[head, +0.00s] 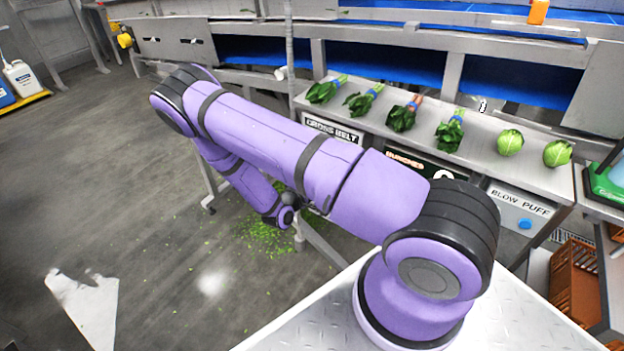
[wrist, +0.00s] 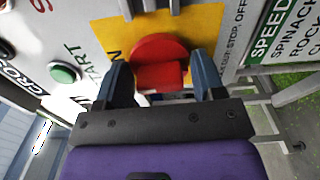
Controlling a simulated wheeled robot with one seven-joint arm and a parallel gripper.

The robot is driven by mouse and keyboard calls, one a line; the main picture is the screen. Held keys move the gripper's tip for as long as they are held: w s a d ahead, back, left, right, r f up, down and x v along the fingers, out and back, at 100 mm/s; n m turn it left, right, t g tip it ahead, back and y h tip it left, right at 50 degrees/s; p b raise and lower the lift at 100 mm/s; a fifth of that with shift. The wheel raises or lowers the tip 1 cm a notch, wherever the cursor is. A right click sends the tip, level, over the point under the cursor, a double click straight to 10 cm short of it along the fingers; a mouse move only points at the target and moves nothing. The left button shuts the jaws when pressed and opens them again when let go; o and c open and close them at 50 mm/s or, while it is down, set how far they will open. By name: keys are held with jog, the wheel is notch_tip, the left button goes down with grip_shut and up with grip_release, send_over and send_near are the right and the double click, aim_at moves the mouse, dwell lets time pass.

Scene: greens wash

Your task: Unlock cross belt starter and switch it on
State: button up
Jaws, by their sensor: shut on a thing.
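The cross belt starter shows in the wrist view as a pale panel with a yellow plate (wrist: 205,22) and a red rotary handle (wrist: 160,50). My gripper (wrist: 162,80) is shut on this red handle, one finger on each side. A green start button (wrist: 63,73) is left of the plate. Part of a red and grey thing is cut off at the top edge, and I cannot tell what it is. In the head view the CROSS BELT label (head: 332,128) shows under the counter, while my arm hides the switch and my gripper.
In the wrist view a green-headed speed sign (wrist: 282,30) is right of the panel. Open floor (head: 130,190) lies at the left.

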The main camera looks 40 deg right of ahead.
jog(key=shift+m, duration=0.4)
jog(key=o, duration=0.6)
jog(key=shift+c, duration=0.2)
jog(key=v, duration=1.1)
